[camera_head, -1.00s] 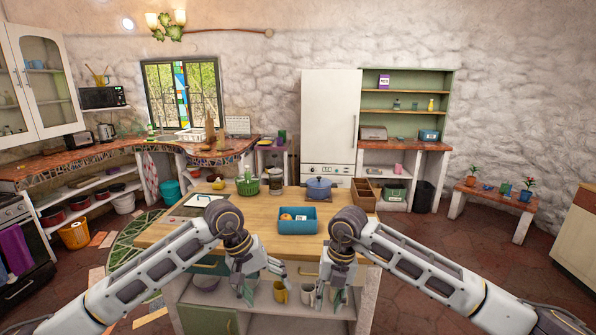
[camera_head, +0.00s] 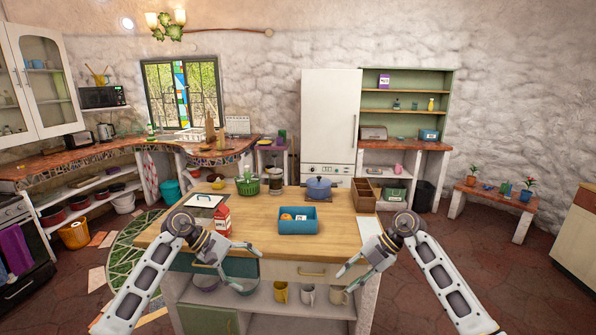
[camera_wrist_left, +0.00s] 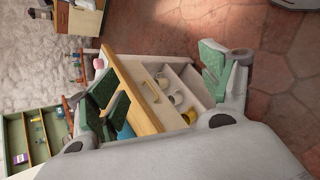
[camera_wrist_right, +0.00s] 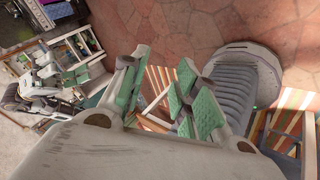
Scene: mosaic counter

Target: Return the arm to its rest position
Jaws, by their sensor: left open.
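My left gripper (camera_head: 250,268) hangs in front of the island at the left, beside the drawer fronts. In the left wrist view its green-padded fingers (camera_wrist_left: 155,90) stand wide apart with nothing between them. My right gripper (camera_head: 345,281) hangs in front of the island's right end, pointing inward to the left. In the right wrist view its fingers (camera_wrist_right: 158,90) are apart by a smaller gap, with striped flooring seen between them and nothing held. Both forearms come up from the lower corners of the head view.
The wooden island (camera_head: 345,240) lies just beyond both grippers. Several mugs (camera_head: 308,294) stand on the shelf below.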

